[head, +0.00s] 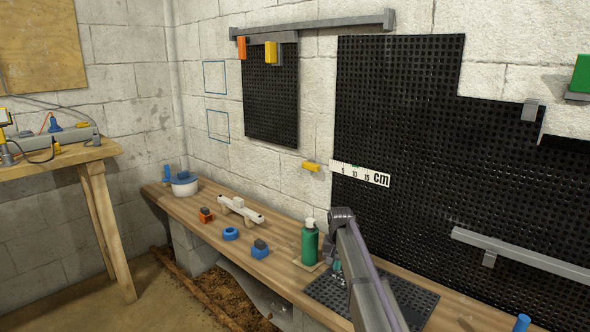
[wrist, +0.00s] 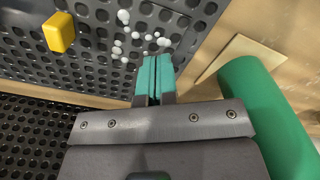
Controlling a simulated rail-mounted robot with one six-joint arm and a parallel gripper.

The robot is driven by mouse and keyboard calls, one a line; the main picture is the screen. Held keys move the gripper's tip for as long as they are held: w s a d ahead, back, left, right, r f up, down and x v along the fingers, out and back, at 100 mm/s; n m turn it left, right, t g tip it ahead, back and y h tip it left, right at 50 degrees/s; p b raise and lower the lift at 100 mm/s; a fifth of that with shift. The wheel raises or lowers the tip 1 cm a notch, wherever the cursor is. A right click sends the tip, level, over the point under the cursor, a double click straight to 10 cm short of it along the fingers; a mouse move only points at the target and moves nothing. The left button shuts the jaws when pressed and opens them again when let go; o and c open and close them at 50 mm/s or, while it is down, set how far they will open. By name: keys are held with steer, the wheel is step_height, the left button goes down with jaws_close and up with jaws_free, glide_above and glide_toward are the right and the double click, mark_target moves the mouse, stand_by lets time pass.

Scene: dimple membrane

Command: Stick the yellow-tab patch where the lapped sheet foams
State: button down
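My gripper (head: 337,266) points down over a black dimpled mat (head: 424,298) on the bench. Its teal fingers, seen in the wrist view (wrist: 154,72), lie side by side and look shut, with nothing visible between them. White foam-like dots (wrist: 137,38) cluster on a dimpled sheet just beyond the fingertips. A yellow tab (wrist: 59,32) stands on this sheet, left of the dots; I cannot tell whether a patch lies under it.
A green bottle (head: 309,245) stands close left of my gripper and shows at right in the wrist view (wrist: 262,105). A large dimpled membrane (head: 400,120) covers the wall behind. Blue, orange and white items sit farther left on the bench (head: 275,268).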

steer(key=shift+f+b, duration=1.1)
steer(key=shift+f, duration=0.05)
steer(key=shift+r, duration=0.1)
stand_by(0.3)
step_height(320, 180, up, 7)
steer(key=p, duration=0.7)
steer(key=s+d+n, duration=0.2)
steer(key=s+d, duration=0.1)
steer(key=s, duration=3.6)
step_height(320, 180, up, 33)
steer(key=w+p, duration=0.2)
steer(key=p, duration=3)
steer(key=shift+w+f+p, duration=0.2)
steer(key=shift+p, duration=0.2)
